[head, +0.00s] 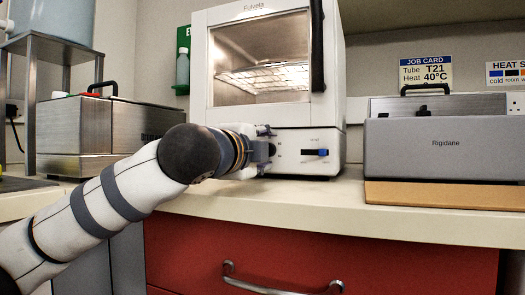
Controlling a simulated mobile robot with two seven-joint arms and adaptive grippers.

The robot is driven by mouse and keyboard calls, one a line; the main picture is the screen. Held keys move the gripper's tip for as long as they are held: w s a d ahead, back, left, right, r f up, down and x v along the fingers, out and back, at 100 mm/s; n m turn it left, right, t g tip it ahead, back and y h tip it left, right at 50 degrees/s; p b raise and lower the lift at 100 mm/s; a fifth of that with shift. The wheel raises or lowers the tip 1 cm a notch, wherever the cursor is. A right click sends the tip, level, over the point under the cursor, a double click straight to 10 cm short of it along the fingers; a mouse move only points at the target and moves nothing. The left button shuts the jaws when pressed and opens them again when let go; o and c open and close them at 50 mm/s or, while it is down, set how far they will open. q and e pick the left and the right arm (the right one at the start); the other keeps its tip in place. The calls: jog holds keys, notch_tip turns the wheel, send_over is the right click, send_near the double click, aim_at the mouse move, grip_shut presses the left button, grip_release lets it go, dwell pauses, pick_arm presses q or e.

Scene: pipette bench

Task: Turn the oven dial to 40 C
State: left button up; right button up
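The white oven (333,70) stands on the bench in the middle, its glass door closed and a lit wire rack inside. Its lower control panel (300,165) has a dark slot with a blue slider (322,152) at the right. My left gripper (268,150) is at the left part of this panel, close to its face. The gripper and wrist cover that part, so the dial cannot be made out clearly. Whether the fingers touch or hold it cannot be told. A job card (425,72) on the back wall reads Tube T21, Heat 40°C. My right gripper is not in view.
A grey Rigidane box (440,150) stands at the right behind a brown board (445,195). A steel bath (95,130) is at the left. A green bottle holder (184,45) hangs on the wall. Red drawers (200,250) are below the bench edge.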

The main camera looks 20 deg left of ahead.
pick_arm(q)
jog(key=s, duration=0.7)
jog(key=shift+s+a, duration=0.15)
jog(key=shift+s, duration=0.15)
